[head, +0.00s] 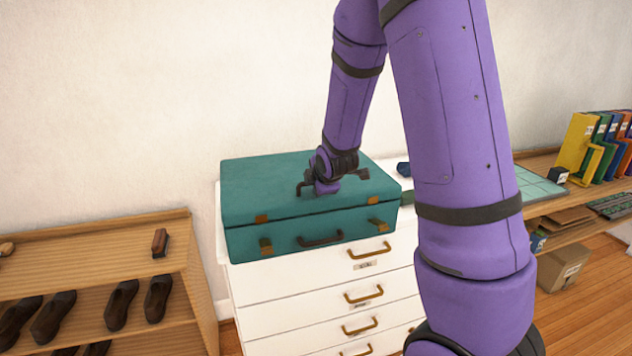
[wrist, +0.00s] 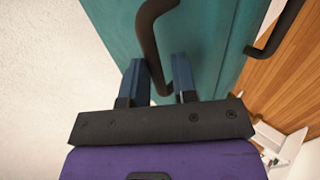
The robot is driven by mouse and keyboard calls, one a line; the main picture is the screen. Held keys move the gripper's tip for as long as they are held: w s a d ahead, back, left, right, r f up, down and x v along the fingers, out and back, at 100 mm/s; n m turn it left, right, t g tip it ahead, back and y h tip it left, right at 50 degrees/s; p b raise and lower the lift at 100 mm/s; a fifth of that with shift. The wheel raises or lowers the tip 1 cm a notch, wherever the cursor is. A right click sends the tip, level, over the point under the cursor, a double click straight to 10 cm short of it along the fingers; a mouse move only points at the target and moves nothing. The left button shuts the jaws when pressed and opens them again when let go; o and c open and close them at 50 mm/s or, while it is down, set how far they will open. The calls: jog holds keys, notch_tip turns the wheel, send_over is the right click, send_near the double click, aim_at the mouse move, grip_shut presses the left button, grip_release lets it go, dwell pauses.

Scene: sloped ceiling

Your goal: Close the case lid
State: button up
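A teal case (head: 265,190) lies on the white drawer cabinet in the head view. Its lid appears down, lying roughly level on the base; I cannot tell if a thin gap remains. Orange-brown latch parts (head: 262,218) sit along the front, and a dark handle (head: 320,238) is on the front face. My gripper (head: 326,188) is over the top of the lid; its fingertips are unclear there. In the wrist view the two blue-grey fingers (wrist: 159,72) stand apart, with a dark brown curved bar (wrist: 148,35) between them in front of the teal surface (wrist: 205,40). Contact is unclear.
The white drawer cabinet (head: 300,290) has brass handles. A wooden shoe rack (head: 120,245) stands left, with several dark shoes. To the right, partly behind my arm, is a wooden shelf (head: 537,165) with coloured binders (head: 580,145) and a cardboard box (head: 563,267) below.

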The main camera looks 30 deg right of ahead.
jog(key=v, duration=0.8)
jog(key=shift+w+r, duration=0.15)
jog(key=shift+r, duration=0.25)
jog(key=shift+d, duration=0.15)
jog(key=s+a+r+m+g+y, duration=0.1)
jog(key=s+a+r+m, duration=0.2)
jog(key=s, duration=0.5)
jog(key=s+a+r+m+g, duration=0.1)
jog(key=s+a+r+m, duration=0.3)
jog(key=s, duration=0.5)
jog(key=s+a+r+m+g+y, duration=0.1)
jog(key=s+a+r+m, duration=0.3)
jog(key=s, duration=0.5)
notch_tip(320, 180, up, 3)
jog(key=m, duration=0.3)
jog(key=shift+a+f+m+g+y, duration=0.25)
jog(key=shift+m+g+y, duration=0.05)
jog(key=shift+m+g, duration=0.1)
